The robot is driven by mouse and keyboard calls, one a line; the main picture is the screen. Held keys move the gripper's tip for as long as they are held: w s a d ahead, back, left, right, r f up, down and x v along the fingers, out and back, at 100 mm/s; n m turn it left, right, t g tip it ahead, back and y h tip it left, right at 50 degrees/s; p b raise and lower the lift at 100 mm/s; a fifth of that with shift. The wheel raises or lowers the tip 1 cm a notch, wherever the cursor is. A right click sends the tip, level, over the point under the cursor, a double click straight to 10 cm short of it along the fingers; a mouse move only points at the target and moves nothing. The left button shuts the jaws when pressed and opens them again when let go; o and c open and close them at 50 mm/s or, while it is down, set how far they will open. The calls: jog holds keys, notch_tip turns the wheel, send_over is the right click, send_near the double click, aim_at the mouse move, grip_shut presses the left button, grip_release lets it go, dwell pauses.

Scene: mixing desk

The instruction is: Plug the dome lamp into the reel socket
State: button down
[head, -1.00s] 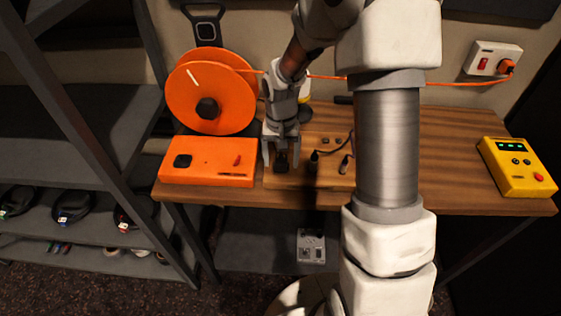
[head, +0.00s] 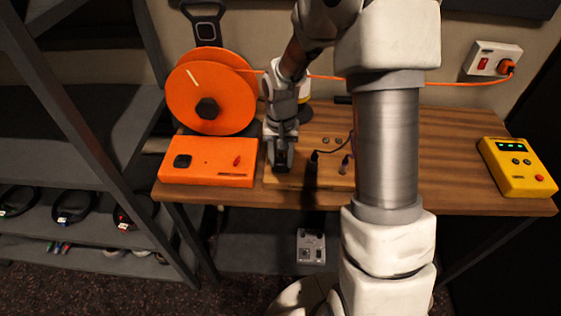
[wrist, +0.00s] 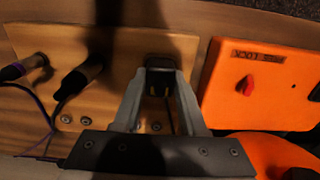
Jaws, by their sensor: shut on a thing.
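My gripper (head: 281,163) points down at the left end of a wooden board (wrist: 40,112) on the desk. Its fingers (wrist: 160,88) are shut on a black plug (wrist: 160,63), which is at the board; I cannot tell whether it still touches it. A thin dark cable shows between the fingers. The orange reel (head: 212,95) stands behind an orange box (head: 210,176), which has a black socket (head: 182,161) and a red switch (head: 237,161). The box is just left of my gripper. The dome lamp cannot be made out clearly; my arm covers part of the desk.
Two other dark plugs stand on the board, one with a black cable (wrist: 78,78) and one with a purple cable (wrist: 18,71). An orange cord (head: 455,83) runs to a wall outlet (head: 494,58). A yellow box (head: 517,167) sits at the right; the desk before it is clear.

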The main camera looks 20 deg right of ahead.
aim_at(282, 158)
jog(key=shift+r, duration=0.1)
jog(key=shift+r+p, duration=2.15)
jog(key=shift+r, duration=0.8)
jog(key=shift+d, duration=0.15)
